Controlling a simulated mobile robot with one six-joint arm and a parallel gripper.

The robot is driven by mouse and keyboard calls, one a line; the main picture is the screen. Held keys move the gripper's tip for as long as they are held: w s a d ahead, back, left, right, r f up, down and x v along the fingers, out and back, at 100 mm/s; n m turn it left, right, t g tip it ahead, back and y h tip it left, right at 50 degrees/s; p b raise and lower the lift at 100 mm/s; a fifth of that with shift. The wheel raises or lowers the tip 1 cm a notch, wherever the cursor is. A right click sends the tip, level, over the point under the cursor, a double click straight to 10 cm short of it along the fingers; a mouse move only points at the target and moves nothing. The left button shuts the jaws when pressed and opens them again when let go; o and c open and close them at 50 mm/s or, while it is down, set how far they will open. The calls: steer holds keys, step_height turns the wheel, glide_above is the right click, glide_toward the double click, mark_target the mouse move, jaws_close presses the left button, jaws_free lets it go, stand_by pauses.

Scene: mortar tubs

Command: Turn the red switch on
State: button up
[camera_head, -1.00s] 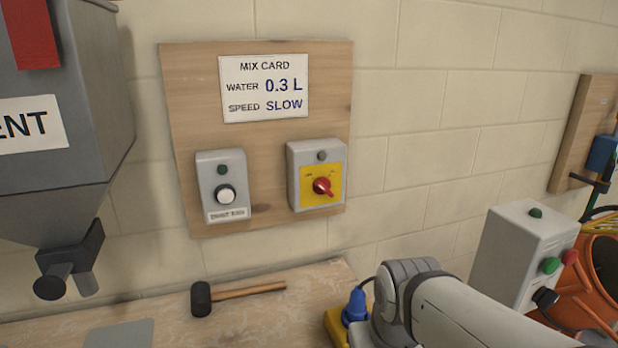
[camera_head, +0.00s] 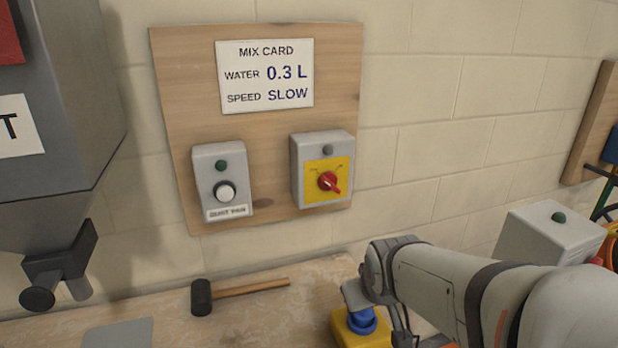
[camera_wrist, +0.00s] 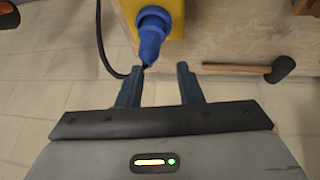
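The red switch (camera_head: 328,181) is a rotary knob on a yellow plate, on a grey box (camera_head: 312,150) fixed to the wooden wall board. Its pointer slants down to the right. The lettering on the plate is too small to read. My gripper shows in the wrist view (camera_wrist: 160,88), with its two fingers apart and nothing between them. It is low near the bench, close to a blue plug (camera_wrist: 152,32) on a yellow box, well below the switch. In the head view my arm hides the fingertips.
A grey box with a white button (camera_head: 225,192) is left of the switch. A mallet (camera_head: 235,290) lies on the bench (camera_head: 270,320). The hopper (camera_head: 60,110) stands at left, a grey control box (camera_head: 548,240) at right. The wall before the switch is clear.

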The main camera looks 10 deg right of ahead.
steer(key=w+d+r+n+t+p, duration=0.1)
steer(key=w+r+n+t+p, duration=0.3)
steer(key=w, duration=0.7)
steer(key=n+t+y+p, duration=0.2)
steer(key=n+t+y, duration=0.2)
steer(key=n+t, duration=0.3)
glide_toward(331, 186)
steer(key=m, duration=0.1)
steer(key=shift+t, duration=0.4)
steer(key=w+p, duration=0.1)
steer(key=w, duration=0.1)
steer(key=w+a+p, duration=0.1)
steer(key=w, duration=0.5)
steer(key=shift+a+f+p, duration=0.3)
steer(key=shift+f+p, duration=0.1)
jaws_close()
